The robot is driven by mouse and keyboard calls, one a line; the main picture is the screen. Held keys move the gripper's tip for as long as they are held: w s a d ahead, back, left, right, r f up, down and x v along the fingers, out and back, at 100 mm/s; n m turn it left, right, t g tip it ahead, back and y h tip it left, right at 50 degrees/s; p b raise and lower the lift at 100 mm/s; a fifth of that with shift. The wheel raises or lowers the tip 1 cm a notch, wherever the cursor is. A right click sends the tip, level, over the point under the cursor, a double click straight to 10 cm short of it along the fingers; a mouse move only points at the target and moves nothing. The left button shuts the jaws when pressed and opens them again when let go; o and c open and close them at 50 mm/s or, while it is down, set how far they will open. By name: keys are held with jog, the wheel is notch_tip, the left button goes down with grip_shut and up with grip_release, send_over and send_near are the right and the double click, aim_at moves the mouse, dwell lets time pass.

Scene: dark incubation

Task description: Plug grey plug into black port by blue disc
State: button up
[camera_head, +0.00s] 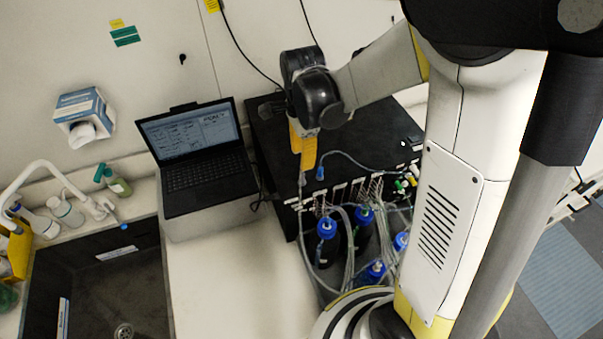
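My gripper (304,160), with its yellow-orange fingers, points down over the front left part of a black box (376,130). The fingers overlap in this view, so I cannot tell whether they are open, shut or holding something. A small blue piece (320,173) shows just right of the fingertips, with a thin grey-blue tube (350,160) curving away to the right. I cannot tell whether it is the blue disc. I cannot make out the grey plug or the black port; the box's front edge is crowded with small fittings.
Several blue-capped bottles (326,228) with tangled clear tubing stand in front of the black box. An open laptop (193,150) is left of it. A sink (105,290) lies at lower left. The pale counter (215,285) between is clear. My arm hides the right side.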

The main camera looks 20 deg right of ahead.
aim_at(302, 174)
jog(key=shift+f, duration=0.15)
notch_tip(302, 174, down, 8)
jog(key=b, duration=0.6)
jog(key=shift+f+b, duration=0.4)
jog(key=shift+b, duration=0.2)
jog(key=shift+b, duration=0.35)
dwell(0.3)
grip_shut()
dwell(0.4)
jog(key=shift+r, duration=0.2)
jog(key=shift+r+p, duration=1.85)
jog(key=shift+r, duration=1.05)
